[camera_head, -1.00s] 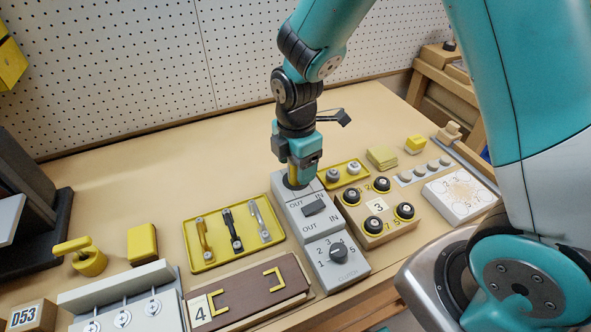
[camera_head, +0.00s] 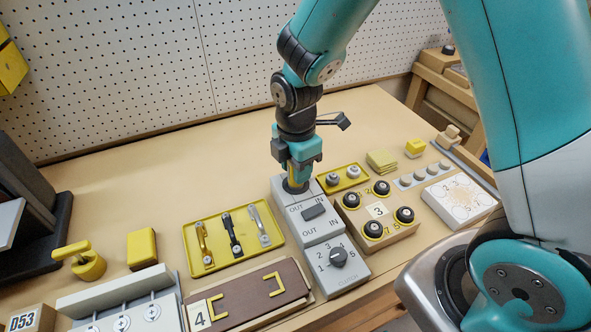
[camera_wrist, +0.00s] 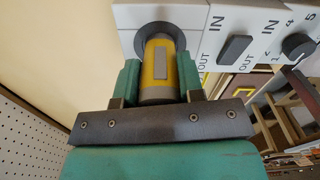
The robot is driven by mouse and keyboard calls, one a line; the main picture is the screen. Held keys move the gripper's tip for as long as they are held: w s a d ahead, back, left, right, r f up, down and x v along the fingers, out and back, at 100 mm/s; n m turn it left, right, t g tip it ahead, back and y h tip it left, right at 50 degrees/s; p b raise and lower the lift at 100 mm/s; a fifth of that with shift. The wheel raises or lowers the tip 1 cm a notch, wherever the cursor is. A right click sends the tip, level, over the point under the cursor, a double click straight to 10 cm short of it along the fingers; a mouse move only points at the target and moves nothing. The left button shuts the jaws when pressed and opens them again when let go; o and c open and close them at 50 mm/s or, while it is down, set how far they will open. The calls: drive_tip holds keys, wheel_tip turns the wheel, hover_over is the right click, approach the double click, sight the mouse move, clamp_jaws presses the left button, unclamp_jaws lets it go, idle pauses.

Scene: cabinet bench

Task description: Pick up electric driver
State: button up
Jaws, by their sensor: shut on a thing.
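The electric driver (camera_wrist: 158,85) is a yellow cylinder with a grey strip and a grey side. Its far end sits in a dark round socket on the grey control box (camera_wrist: 195,17). My gripper (camera_wrist: 160,82) is shut on the driver, with one green finger on each side of it. In the head view my gripper (camera_head: 297,175) points down at the back end of the control box (camera_head: 323,232). The fingers hide most of the driver there. How deep the driver sits in the socket is hidden.
A yellow tray with several handles (camera_head: 194,262) lies left of the box. A wooden block with black knobs (camera_head: 391,236) and a small yellow tray (camera_head: 361,186) stand close on the right. The pegboard (camera_head: 240,60) rises behind. Bench behind the left tray is clear.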

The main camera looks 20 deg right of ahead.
wheel_tip(320, 180, up, 19)
drive_tip(key=shift+p, duration=0.3)
drive_tip(key=shift+r, duration=0.1)
